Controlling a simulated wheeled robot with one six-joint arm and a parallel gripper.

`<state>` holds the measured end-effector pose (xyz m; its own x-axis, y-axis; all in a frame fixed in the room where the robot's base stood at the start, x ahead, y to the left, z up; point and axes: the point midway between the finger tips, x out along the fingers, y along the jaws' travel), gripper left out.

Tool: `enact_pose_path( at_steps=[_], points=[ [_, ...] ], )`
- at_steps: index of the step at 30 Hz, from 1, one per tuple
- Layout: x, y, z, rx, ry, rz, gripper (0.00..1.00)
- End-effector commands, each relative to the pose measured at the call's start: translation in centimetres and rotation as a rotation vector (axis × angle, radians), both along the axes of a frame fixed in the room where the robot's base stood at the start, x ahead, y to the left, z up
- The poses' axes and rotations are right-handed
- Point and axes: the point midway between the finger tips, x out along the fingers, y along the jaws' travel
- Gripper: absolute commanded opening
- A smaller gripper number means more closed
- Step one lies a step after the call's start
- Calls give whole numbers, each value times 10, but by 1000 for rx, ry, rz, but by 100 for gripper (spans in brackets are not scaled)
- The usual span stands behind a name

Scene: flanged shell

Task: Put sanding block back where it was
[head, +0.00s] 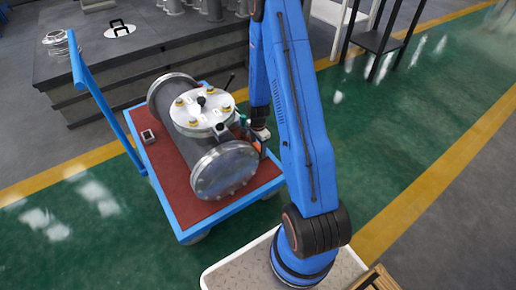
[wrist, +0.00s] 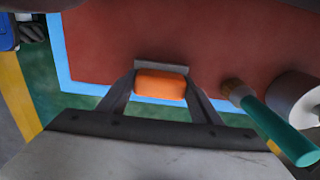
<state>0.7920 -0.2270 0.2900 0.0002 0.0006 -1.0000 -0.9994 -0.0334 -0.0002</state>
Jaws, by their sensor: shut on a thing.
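The sanding block (wrist: 160,86), orange with a grey strip along its far edge, is between the fingers of my gripper (wrist: 161,92) in the wrist view. The fingers are shut on its two sides. Below it is the red deck of the blue-framed cart (wrist: 100,40); I cannot tell whether the block touches the deck. In the head view my gripper (head: 260,134) is at the right side of the cart (head: 180,205), beside the flanged shell (head: 186,135), and the block is mostly hidden there.
A teal-handled tool (wrist: 275,128) with a brassy collar and a grey cylinder (wrist: 294,98) are right of the block in the wrist view. In the head view a small grey box (head: 148,136) lies on the cart's left side. The deck's front left is bare.

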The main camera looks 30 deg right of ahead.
Motion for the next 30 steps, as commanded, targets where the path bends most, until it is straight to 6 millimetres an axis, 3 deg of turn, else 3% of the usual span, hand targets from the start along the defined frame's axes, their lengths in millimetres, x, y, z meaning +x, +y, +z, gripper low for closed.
enact_pose_path(
  at_steps=[4,5,7,20,30],
  points=[
    [0,0,-3,0,0,0,30],
    [0,0,-3,0,0,0,63],
    [0,0,-2,0,0,0,77],
    [0,0,5,0,-1,0,77],
    [1,0,53,-1,-3,0,77]
  ],
)
